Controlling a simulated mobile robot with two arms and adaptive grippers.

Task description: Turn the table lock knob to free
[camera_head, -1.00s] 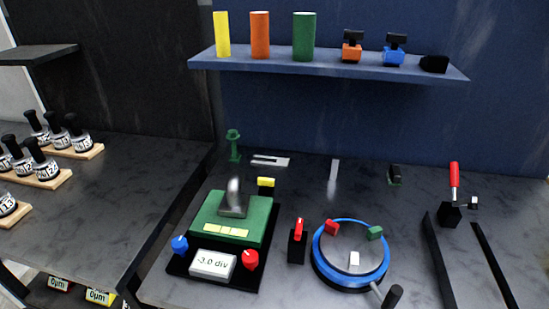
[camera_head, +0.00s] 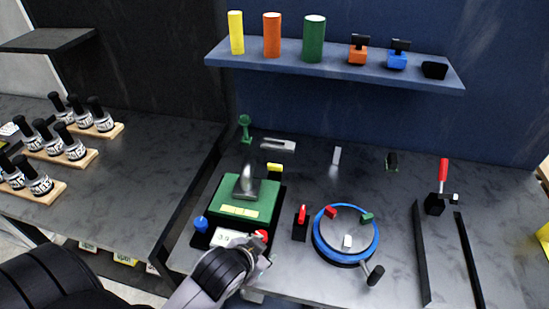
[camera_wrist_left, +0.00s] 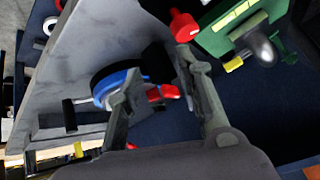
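A red knob (camera_head: 302,214) with a pale pointer mark stands on a black post between the green positioner (camera_head: 240,203) and the blue-ringed round table (camera_head: 317,240). Another red knob (camera_head: 261,235) is on the positioner's front right corner, and a blue knob (camera_head: 200,223) on its left. No label shows which is the table lock. My left gripper (camera_head: 262,250) is close to the positioner's red knob, in front of its display. In the left wrist view the fingers (camera_wrist_left: 163,70) are apart and empty; that red knob (camera_wrist_left: 183,25) is beyond the tips. My right gripper is out of view.
The display (camera_head: 228,237) is partly covered by my gripper. The round table has small blocks on it and a black-ended handle (camera_head: 375,275). Black rails (camera_head: 422,255) lie at right. A blue shelf (camera_head: 330,73) with cylinders hangs behind. Bottles stand on the left bench.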

